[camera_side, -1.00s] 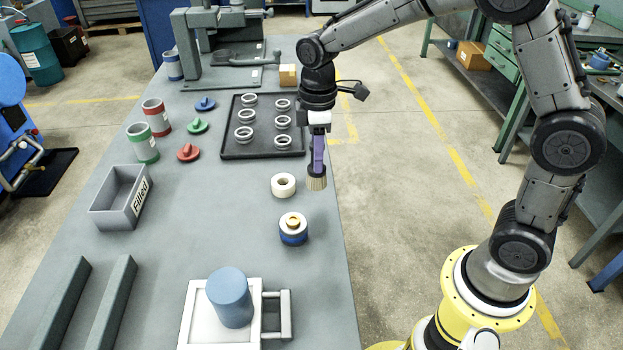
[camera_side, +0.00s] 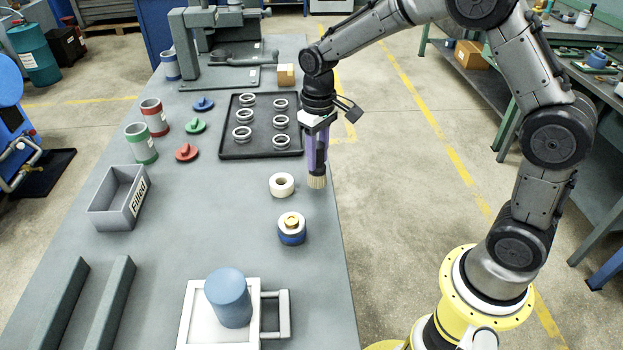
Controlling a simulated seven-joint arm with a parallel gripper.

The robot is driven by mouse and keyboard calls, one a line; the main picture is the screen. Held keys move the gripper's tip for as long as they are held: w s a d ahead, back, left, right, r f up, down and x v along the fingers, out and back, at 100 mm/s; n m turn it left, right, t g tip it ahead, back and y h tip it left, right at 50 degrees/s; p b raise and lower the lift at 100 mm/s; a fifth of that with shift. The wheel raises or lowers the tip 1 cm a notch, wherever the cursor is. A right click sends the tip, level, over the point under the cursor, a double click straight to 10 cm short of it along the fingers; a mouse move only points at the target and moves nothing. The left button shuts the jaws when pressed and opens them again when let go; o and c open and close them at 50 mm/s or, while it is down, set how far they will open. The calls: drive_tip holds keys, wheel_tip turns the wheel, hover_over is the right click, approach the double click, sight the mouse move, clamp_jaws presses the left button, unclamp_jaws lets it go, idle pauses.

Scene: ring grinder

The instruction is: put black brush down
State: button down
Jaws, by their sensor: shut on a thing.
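My gripper (camera_side: 316,128) is above the right edge of the grey workbench (camera_side: 225,205), pointing down. It is shut on a brush that hangs upright, with a purple handle (camera_side: 316,155), a dark lower part and pale bristles (camera_side: 317,182). The bristles are just right of a white tape roll (camera_side: 282,185). I cannot tell whether the bristles touch the bench. The top of the handle is partly hidden by the gripper.
A black tray (camera_side: 262,145) with several metal rings lies left of my gripper. A grey bin (camera_side: 118,198) is at left. The bench middle is clear.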

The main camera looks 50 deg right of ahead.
drive_tip(key=shift+s, duration=0.2)
drive_tip(key=a+r+n, duration=0.1)
drive_tip(key=a+r, duration=0.4)
drive_tip(key=a, duration=0.4)
drive_tip(key=a+r+n, duration=0.1)
drive_tip(key=a+r, duration=0.5)
drive_tip(key=a, duration=0.3)
drive_tip(key=shift+w+a+f, duration=0.95)
drive_tip(key=shift+w+f, duration=1.15)
drive_tip(key=shift+f, duration=0.1)
drive_tip(key=shift+w+a+f, duration=0.95)
drive_tip(key=shift+w+f, duration=1.1)
drive_tip(key=shift+f, duration=0.1)
drive_tip(key=shift+w+a+f, duration=0.95)
drive_tip(key=shift+w+f, duration=1.15)
drive_tip(key=shift+f, duration=0.1)
drive_tip(key=shift+f, duration=0.1)
